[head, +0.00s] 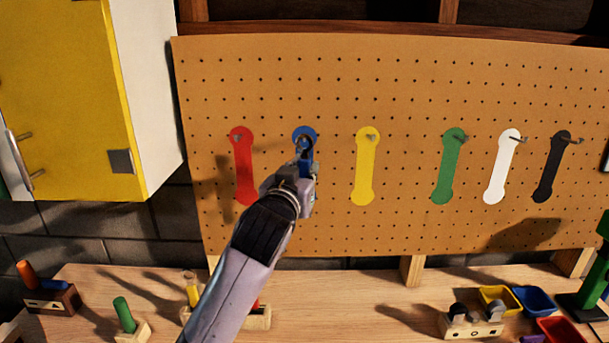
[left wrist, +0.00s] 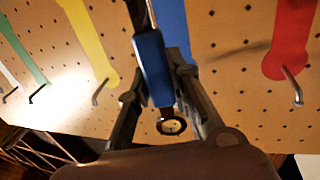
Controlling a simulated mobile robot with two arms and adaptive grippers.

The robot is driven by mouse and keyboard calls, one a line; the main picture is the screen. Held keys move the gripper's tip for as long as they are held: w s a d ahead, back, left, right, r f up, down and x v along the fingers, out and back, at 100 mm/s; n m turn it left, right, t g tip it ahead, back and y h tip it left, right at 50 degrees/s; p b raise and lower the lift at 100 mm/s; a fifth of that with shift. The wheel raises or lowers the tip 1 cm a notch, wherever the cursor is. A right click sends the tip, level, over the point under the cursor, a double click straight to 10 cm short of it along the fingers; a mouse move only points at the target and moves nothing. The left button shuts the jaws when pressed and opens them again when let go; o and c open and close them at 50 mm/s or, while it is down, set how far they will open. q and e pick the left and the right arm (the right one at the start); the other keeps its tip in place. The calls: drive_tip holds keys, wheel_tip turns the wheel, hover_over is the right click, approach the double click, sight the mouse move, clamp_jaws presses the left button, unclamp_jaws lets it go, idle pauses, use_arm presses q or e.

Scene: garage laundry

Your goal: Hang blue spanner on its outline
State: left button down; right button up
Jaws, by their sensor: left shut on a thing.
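The blue spanner (left wrist: 152,70) is held between the fingers of my left gripper (head: 304,183), which is shut on its handle in front of the pegboard. Its ring end (left wrist: 172,124) sticks out past the fingers. In the head view the spanner (head: 306,158) lies over the blue outline (head: 304,132), whose rounded top shows and whose lower part is hidden by my gripper. A blue strip of the outline (left wrist: 173,25) shows behind the spanner in the left wrist view. I cannot tell whether the ring is around the hook. My right gripper is not in view.
The pegboard (head: 300,80) also bears red (head: 242,165), yellow (head: 366,165), green (head: 449,165), white (head: 502,165) and black (head: 552,165) outlines with protruding hooks. A yellow cabinet (head: 70,90) stands left. Small blocks and bins (head: 535,298) stand on the bench (head: 370,290) below.

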use_arm(q)
drive_tip(key=shift+w+f+b, duration=0.2)
drive_tip(key=shift+w+b, duration=0.3)
drive_tip(key=shift+w, duration=1.8)
drive_tip(key=shift+w+f, duration=0.55)
drive_tip(key=shift+w, duration=0.05)
drive_tip(key=c, duration=1.4)
unclamp_jaws()
drive_tip(key=shift+s, duration=0.1)
drive_tip(key=shift+f, duration=0.1)
